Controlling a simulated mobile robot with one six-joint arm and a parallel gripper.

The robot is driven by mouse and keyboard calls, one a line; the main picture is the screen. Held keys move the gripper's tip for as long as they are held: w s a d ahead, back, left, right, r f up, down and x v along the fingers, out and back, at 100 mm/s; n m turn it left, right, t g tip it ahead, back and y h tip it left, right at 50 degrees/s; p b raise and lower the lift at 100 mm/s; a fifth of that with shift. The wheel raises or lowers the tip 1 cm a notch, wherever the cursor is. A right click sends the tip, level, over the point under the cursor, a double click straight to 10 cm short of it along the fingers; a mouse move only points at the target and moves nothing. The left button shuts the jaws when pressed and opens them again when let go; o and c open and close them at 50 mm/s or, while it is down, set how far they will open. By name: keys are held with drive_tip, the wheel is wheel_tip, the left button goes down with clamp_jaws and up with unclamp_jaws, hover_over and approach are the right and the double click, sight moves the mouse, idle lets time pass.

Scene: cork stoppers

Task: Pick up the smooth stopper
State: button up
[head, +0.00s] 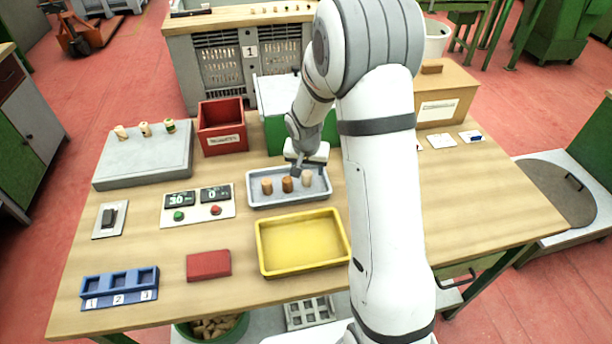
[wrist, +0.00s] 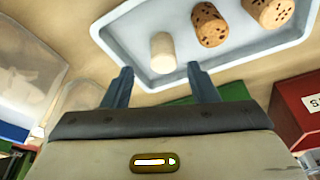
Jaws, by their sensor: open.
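Three stoppers stand in a grey-blue tray (head: 258,201). The smooth, pale cream stopper (head: 306,179) is at the right of the row. In the wrist view the smooth stopper (wrist: 163,52) shows no holes and lies just beyond the gap between my fingertips. The middle brown stopper (head: 287,184) and the left tan stopper (head: 267,186) are pitted; the brown one (wrist: 208,25) and tan one (wrist: 268,10) also show in the wrist view. My gripper (wrist: 161,72) is open and empty, close to the smooth stopper, with nothing between its fingers. In the head view its fingers are hard to make out.
A yellow tray (head: 262,268) lies in front of the grey-blue tray. A red bin (head: 221,127) and a green box with a pale top stand behind. A grey slab (head: 143,165) with several stoppers is at left. A control panel (head: 197,203) sits left of the tray.

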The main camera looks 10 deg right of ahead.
sight(307, 174)
drive_tip(key=shift+a+p+x, duration=0.15)
drive_tip(key=shift+p+x, duration=0.1)
drive_tip(key=shift+x, duration=0.75)
drive_tip(key=shift+a+p+x, duration=0.15)
drive_tip(key=shift+p+x, duration=0.05)
drive_tip(key=shift+x, duration=0.8)
drive_tip(key=shift+s+f, duration=0.1)
drive_tip(key=shift+c, duration=0.4)
drive_tip(key=c, duration=0.9)
drive_tip(key=shift+c, duration=0.2)
